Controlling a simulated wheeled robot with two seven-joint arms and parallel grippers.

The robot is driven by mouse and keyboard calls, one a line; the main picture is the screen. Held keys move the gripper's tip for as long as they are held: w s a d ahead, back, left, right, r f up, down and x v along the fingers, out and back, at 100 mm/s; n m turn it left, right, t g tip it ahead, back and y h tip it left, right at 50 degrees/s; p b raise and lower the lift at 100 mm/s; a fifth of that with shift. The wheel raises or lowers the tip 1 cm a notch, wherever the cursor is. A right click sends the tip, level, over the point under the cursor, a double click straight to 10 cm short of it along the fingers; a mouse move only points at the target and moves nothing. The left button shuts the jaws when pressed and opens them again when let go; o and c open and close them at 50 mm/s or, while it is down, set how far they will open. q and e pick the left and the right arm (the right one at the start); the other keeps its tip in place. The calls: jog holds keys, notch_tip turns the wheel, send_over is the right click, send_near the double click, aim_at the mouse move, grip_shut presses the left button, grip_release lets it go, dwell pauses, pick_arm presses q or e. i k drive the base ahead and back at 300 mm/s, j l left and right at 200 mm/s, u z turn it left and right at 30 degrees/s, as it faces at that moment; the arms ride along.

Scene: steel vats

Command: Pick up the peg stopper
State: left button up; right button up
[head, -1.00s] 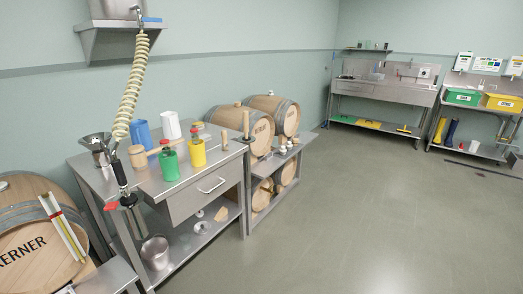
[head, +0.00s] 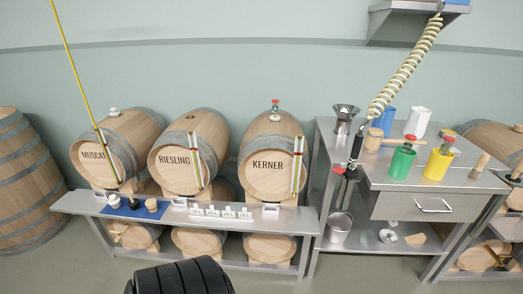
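Several small stoppers stand on a blue mat (head: 122,211) at the left end of the low steel bench. They are a white stopper (head: 114,201), a dark one (head: 134,203) and a wooden one with a pale top (head: 152,205). They are too small for me to tell which is the peg stopper. A wooden peg-like piece (head: 480,165) also stands at the right end of the steel table. Neither of my grippers shows in the head view.
Barrels marked Muscat (head: 94,160), Riesling (head: 174,167) and Kerner (head: 268,172) lie behind the low bench (head: 290,219). The steel table (head: 345,160) at right holds a green bottle (head: 402,162) and a yellow bottle (head: 437,163). A coiled hose (head: 405,66) hangs above it.

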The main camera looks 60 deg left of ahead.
aim_at(133, 204)
jog(key=u, duration=3.15)
